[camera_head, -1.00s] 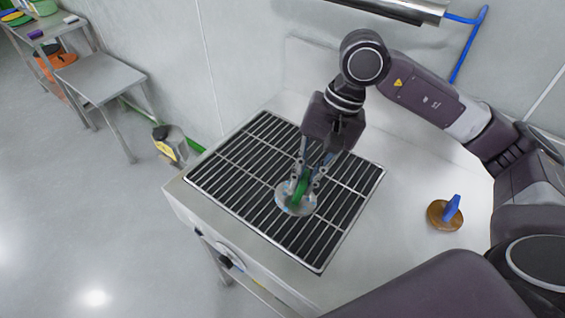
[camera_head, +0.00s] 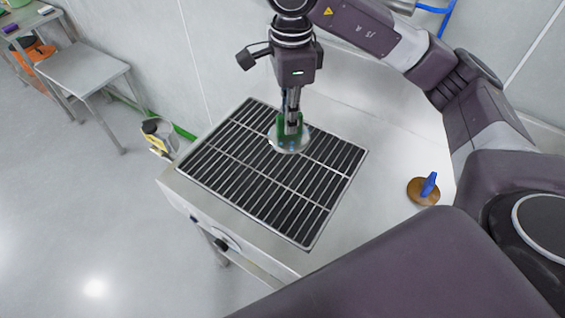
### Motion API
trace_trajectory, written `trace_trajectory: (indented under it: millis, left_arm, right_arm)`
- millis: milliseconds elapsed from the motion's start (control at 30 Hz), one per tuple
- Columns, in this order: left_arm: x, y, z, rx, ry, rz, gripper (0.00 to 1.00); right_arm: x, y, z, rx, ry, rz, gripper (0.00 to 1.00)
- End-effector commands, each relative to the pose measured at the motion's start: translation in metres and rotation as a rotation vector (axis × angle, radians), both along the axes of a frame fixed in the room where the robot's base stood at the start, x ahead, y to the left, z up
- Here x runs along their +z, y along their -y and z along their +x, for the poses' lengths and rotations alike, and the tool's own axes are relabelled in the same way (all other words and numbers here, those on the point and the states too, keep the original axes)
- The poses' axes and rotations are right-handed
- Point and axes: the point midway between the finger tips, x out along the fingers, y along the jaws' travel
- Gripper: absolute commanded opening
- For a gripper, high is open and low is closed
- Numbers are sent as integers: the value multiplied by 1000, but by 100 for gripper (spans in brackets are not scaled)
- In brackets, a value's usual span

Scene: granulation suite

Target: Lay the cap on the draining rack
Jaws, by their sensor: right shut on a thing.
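The cap is a pale grey disc (camera_head: 289,143) with a green upright handle. My right gripper (camera_head: 291,128) points down and is shut on the cap's green handle. The cap is over the back right part of the draining rack (camera_head: 224,168), a dark slatted grid with a pale metal frame. I cannot tell whether the disc touches the slats or hangs just above them. The rest of the rack is bare. My left gripper is not in view.
A brown disc with a blue handle (camera_head: 424,189) sits on the pale counter (camera_head: 372,206) right of the rack. A grey side table (camera_head: 85,75) stands at the far left. A grey and yellow object (camera_head: 158,137) is on the floor behind the counter's left side.

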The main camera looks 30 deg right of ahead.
Motion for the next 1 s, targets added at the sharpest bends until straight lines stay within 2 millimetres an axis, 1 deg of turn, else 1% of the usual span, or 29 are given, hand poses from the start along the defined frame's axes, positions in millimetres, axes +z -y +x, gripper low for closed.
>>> trace_trajectory:
  millis: [33,367,500,600,700,867,1000]
  left_arm:
    - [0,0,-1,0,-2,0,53]
    - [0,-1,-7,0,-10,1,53]
    - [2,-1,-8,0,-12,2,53]
    - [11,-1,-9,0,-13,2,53]
    - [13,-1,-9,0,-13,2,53]
    - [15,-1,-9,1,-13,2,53]
    - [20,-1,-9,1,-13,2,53]
  right_arm:
    - [-11,-1,-2,2,-6,2,0]
    - [-70,-1,-2,3,-5,3,0]
    - [-97,-1,-2,3,-5,3,0]
    - [-117,0,-2,2,-6,2,0]
    - [-131,0,-1,3,-1,2,0]
    - [-143,0,0,2,1,2,0]
    - [-158,-1,-1,4,-3,2,0]
